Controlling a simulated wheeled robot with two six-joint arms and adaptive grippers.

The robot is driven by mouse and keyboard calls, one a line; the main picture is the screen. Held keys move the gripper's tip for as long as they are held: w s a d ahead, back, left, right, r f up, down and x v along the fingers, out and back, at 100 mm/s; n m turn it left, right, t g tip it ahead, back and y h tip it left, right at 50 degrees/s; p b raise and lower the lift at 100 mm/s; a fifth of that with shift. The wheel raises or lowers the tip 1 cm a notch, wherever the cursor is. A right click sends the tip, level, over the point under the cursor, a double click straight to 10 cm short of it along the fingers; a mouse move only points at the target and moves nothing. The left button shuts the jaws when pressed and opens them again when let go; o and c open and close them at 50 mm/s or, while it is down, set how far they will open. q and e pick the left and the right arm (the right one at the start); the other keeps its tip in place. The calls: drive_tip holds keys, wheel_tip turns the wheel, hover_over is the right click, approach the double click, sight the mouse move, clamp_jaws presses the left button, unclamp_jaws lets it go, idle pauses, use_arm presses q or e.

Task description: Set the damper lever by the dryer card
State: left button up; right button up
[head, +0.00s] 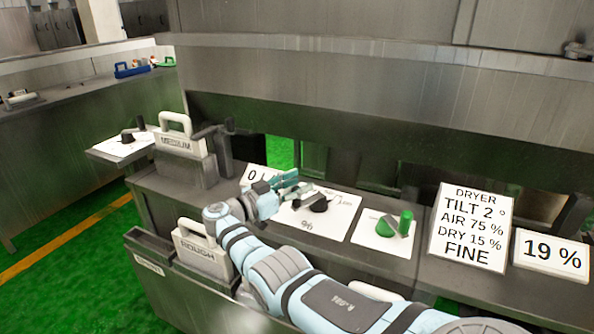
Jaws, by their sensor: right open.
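The dryer card (470,228) stands on the bench at the right and reads "TILT 2°, AIR 75 %, DRY 15 %, FINE". A black lever (318,204) sits on a white plate (306,223) marked "%"; it looks like the damper lever. My right gripper (294,184) is open and empty, with its teal fingers just behind and left of this lever; whether they touch it I cannot tell. The gripper and wrist hide part of the plate and its scale. My left gripper is not in view.
A green knob with an upright green post (405,222) is on the plate right of the lever. A "19 %" card (551,254) stands at the far right. "MEDIUM" (180,142) and "ROUGH" (196,250) handled blocks are at the left. Another black lever (128,138) is farther left.

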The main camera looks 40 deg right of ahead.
wheel_tip(320, 180, up, 8)
drive_tip(key=shift+s+r, duration=0.1)
drive_tip(key=shift+r, duration=0.1)
idle(0.3)
